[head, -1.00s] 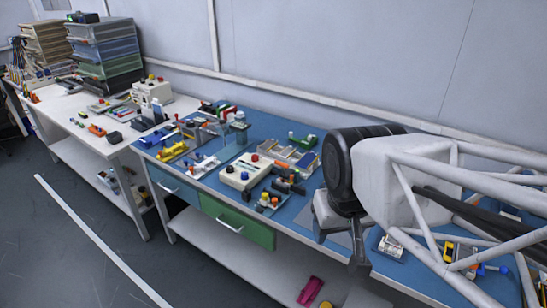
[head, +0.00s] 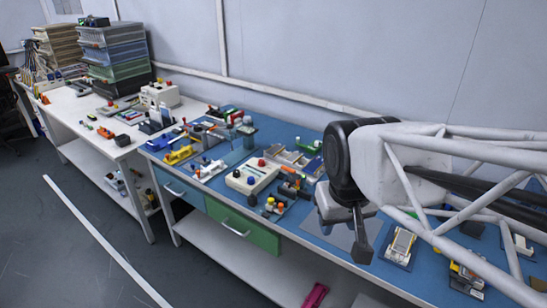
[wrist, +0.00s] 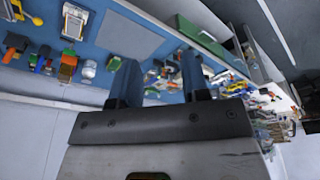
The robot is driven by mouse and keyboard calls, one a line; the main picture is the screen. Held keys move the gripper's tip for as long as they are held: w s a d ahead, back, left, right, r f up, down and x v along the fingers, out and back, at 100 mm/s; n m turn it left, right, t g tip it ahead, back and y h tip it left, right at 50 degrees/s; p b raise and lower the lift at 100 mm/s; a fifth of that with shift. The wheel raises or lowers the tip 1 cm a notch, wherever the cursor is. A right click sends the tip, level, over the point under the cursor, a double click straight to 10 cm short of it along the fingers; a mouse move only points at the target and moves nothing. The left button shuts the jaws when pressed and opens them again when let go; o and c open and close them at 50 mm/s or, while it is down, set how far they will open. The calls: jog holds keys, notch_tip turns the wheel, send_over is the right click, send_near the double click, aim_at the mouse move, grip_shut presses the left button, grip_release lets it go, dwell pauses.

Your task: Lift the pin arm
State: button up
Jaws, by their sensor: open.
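I cannot tell for sure which part is the pin arm. Small fixtures stand on the blue bench, among them a white box with coloured knobs (head: 251,175), a yellow fixture (head: 180,154) and a white-and-orange device on a dark base (head: 400,244). That device also shows in the wrist view (wrist: 68,66). My arm hides part of the bench at the right.
The blue bench (head: 290,232) has drawers and a lower shelf. A bare grey mat (head: 330,228) lies by its front edge. A white bench (head: 92,128) adjoins at the left, with stacked trays (head: 112,50). A wall runs behind. The floor in front is clear.

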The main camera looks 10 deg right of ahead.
jog(key=w+n, duration=0.2)
jog(key=w, duration=0.9)
jog(key=n+g+h, duration=0.1)
jog(key=n, duration=0.5)
send_over(286, 168)
jog(key=f, duration=1.5)
jog(key=shift+s+a+f, duration=0.2)
jog(key=shift+s+a, duration=0.1)
jog(key=shift+s, duration=0.05)
jog(key=shift+w+f+n, duration=0.25)
jog(key=shift+n, duration=0.05)
jog(key=shift+f, duration=0.1)
notch_tip(286, 168, down, 8)
jog(key=w+d, duration=0.1)
jog(key=shift+r, duration=0.25)
